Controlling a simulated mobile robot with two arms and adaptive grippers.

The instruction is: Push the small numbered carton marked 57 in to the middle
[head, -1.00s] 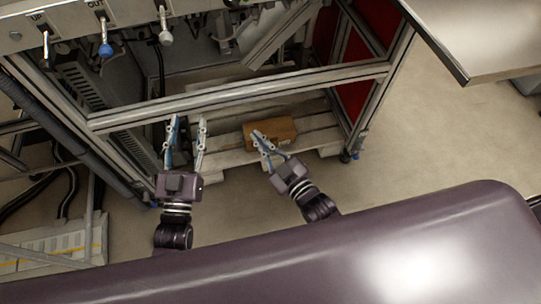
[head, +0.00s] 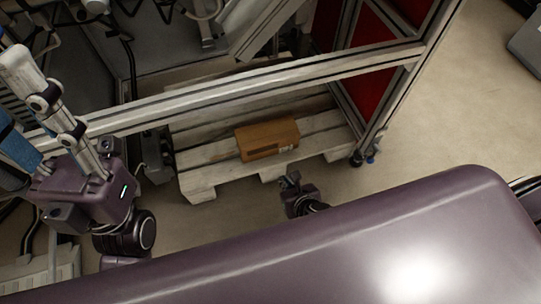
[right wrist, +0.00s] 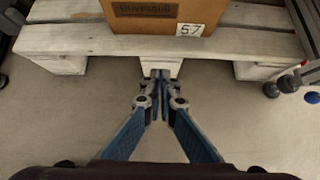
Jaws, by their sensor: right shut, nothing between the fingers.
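My right gripper (head: 291,179) is in front of the pallet, shut and empty, apart from the carton. In the right wrist view its fingertips (right wrist: 160,76) meet just short of the pallet's front edge, below the carton. My left gripper (head: 18,105) is at the far left, fingers spread, away from the carton.
A metal frame bar (head: 225,95) crosses above the pallet. A frame post with a caster (head: 357,158) stands at the pallet's right end. Bare floor (head: 430,110) lies to the right. The pallet's left part is clear.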

